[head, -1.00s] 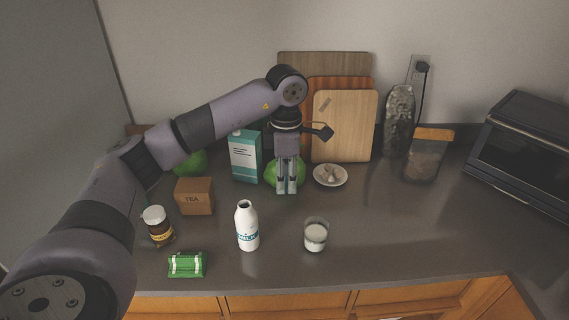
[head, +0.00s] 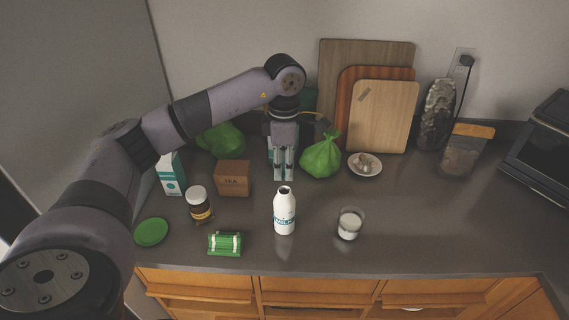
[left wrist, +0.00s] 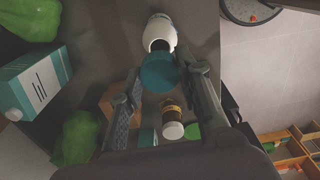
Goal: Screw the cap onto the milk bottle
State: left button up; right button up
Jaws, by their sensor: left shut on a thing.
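The white milk bottle (head: 285,214) stands upright on the counter with its dark mouth open at the top. My left gripper (head: 283,178) points down, just behind and above the bottle's mouth in the head view. In the left wrist view the left gripper's fingers (left wrist: 163,92) are shut on a round teal cap (left wrist: 158,73). The cap partly overlaps the bottle (left wrist: 160,33) there, with a dark mouth beside it; I cannot tell whether they touch. The cap is not clear in the head view. My right gripper is in neither view.
Green bags (head: 321,158) and cutting boards (head: 385,115) are behind.

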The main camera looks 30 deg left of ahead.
pick_arm(q)
jog(key=shift+f+b, duration=0.95)
jog(key=shift+f, duration=0.35)
notch_tip(320, 180, down, 3)
jog(key=shift+b, duration=1.25)
jog(key=shift+f, duration=0.1)
jog(key=shift+f+b, duration=0.1)
jog(key=shift+b, duration=0.2)
jog(key=shift+m, duration=0.4)
jog(key=m+b, duration=0.1)
jog(key=m, duration=0.2)
jog(key=shift+f+m+b, duration=0.15)
jog(key=shift+m+b, duration=0.15)
jog(key=shift+b, duration=0.05)
jog(key=shift+m, duration=0.9)
